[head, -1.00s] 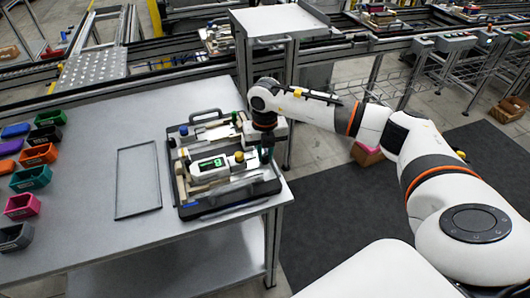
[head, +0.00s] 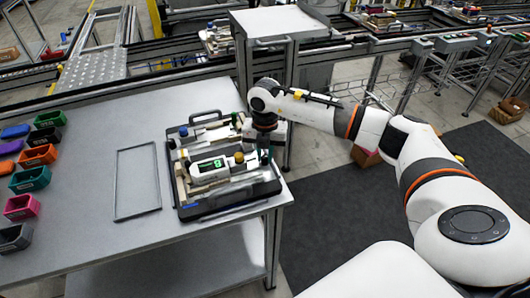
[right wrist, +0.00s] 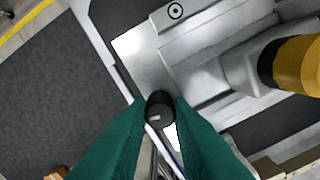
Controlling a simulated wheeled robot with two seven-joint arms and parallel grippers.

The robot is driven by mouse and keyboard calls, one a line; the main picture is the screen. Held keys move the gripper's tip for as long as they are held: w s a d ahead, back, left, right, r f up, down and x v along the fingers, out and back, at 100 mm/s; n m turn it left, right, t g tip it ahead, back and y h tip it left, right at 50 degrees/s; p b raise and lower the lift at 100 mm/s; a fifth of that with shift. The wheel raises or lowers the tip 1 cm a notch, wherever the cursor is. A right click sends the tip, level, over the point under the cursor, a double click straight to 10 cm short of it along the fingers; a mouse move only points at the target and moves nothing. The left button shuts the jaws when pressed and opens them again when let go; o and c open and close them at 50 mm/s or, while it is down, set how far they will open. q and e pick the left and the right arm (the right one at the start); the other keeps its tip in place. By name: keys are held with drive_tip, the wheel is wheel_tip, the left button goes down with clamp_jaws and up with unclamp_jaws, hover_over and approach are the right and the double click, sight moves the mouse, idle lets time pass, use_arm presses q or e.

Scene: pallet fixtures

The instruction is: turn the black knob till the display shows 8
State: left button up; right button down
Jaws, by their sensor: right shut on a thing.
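The black knob (right wrist: 159,108) shows in the right wrist view between the two green fingertips of my right gripper (right wrist: 160,122). The gripper is shut on it, and a pale pointer mark shows on its top. In the head view my right gripper (head: 264,150) reaches down at the right side of the pallet fixture, and the knob is hidden there. The display (head: 211,165) is a small dark screen with green characters on a white housing. Its digit looks like 8, but it is small. My left gripper is not in view.
The fixture sits in a black-framed tray (head: 232,207) on a grey table (head: 95,235). A yellow-topped post (head: 239,157) stands near the display. An empty rectangular outline (head: 137,182) lies left of the tray. Several coloured bins (head: 30,179) line the table's left side.

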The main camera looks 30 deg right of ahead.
sight(265, 156)
drive_tip(key=shift+w+r, duration=0.1)
drive_tip(key=c, duration=1.3)
unclamp_jaws()
wheel_tip(265, 156, up, 12)
drive_tip(key=b, duration=0.2)
